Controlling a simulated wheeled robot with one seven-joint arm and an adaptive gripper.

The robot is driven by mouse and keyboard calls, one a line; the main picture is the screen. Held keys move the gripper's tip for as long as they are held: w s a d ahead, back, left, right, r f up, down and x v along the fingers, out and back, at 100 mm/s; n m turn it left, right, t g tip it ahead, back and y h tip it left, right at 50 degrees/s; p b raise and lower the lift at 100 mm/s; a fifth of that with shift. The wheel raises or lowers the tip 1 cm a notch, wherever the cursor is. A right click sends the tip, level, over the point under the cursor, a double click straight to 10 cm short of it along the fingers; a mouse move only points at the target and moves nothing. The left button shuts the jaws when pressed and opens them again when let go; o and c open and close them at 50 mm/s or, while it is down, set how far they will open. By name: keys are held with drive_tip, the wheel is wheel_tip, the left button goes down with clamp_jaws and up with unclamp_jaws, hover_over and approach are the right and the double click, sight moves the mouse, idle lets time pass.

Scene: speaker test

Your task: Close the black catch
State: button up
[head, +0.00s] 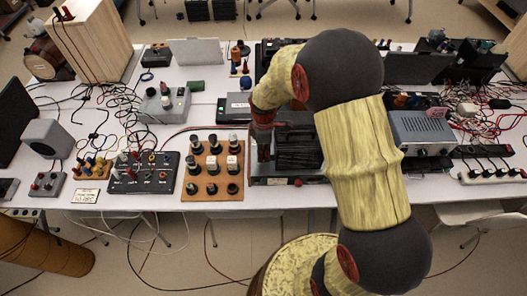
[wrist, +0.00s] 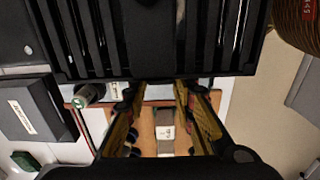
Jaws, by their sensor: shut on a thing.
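A black finned unit (head: 298,152) stands at the middle of the table's front part. Its dark ribs fill the top of the wrist view (wrist: 160,35). My gripper (head: 263,155) points down at the unit's left side. In the wrist view its two yellowish fingers (wrist: 156,92) stand some way apart, with their tips at the unit's lower edge. They are shut on a dark part there, mostly hidden by the unit and the tips. I cannot make out the black catch as a separate piece, nor whether it is up or down.
A wooden board (head: 212,187) with several dark knobs lies just left of the unit. A black panel with knobs (head: 145,172) lies farther left. A grey-blue box (head: 422,130) and a white power strip (head: 490,172) are on the right, among loose cables.

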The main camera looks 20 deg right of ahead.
clamp_jaws()
drive_tip(key=shift+m, duration=0.4)
drive_tip(key=m+p, duration=0.1)
drive_tip(key=m, duration=0.1)
drive_tip(key=shift+r+m+p, duration=0.1)
drive_tip(key=shift+m+p, duration=0.3)
drive_tip(key=m+p, duration=0.1)
drive_tip(key=m, duration=0.3)
drive_tip(key=shift+m, duration=0.3)
drive_tip(key=m+p, duration=0.2)
drive_tip(key=m, duration=0.7)
drive_tip(key=shift+m+p, duration=0.3)
drive_tip(key=shift+p, duration=0.05)
